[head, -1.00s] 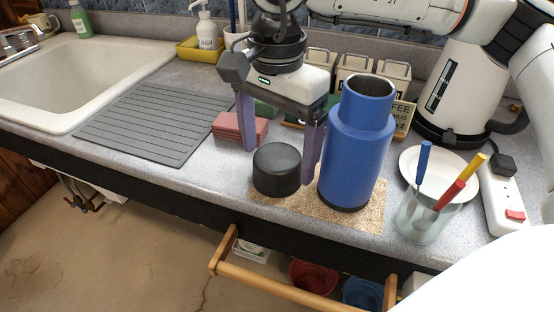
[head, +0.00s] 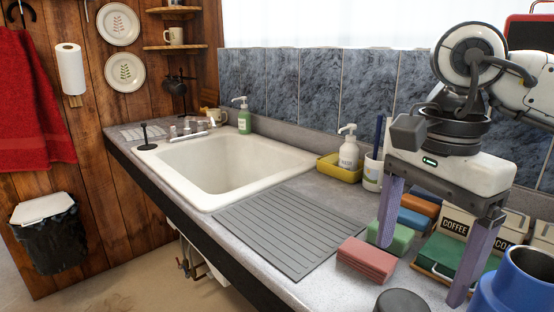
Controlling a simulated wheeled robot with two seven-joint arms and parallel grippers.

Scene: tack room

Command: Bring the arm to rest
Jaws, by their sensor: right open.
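My right gripper (head: 424,242) is in the head view at the right, fingers pointing down and spread apart, with nothing between them. It is above the counter, over the sponges and near the black lid. A blue flask (head: 516,287) stands at the lower right corner, its mouth open and its lower part cut off by the frame. A round black lid (head: 402,303) sits to the left of the flask, partly cut off at the bottom edge. My left gripper is not in view.
A pink sponge stack (head: 366,260) and a green sponge (head: 391,238) lie by the fingers. Coffee boxes (head: 456,228) stand behind. The grey drain mat (head: 290,232) and white sink (head: 225,160) are to the left. A yellow caddy (head: 340,169) holds a soap bottle (head: 349,152).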

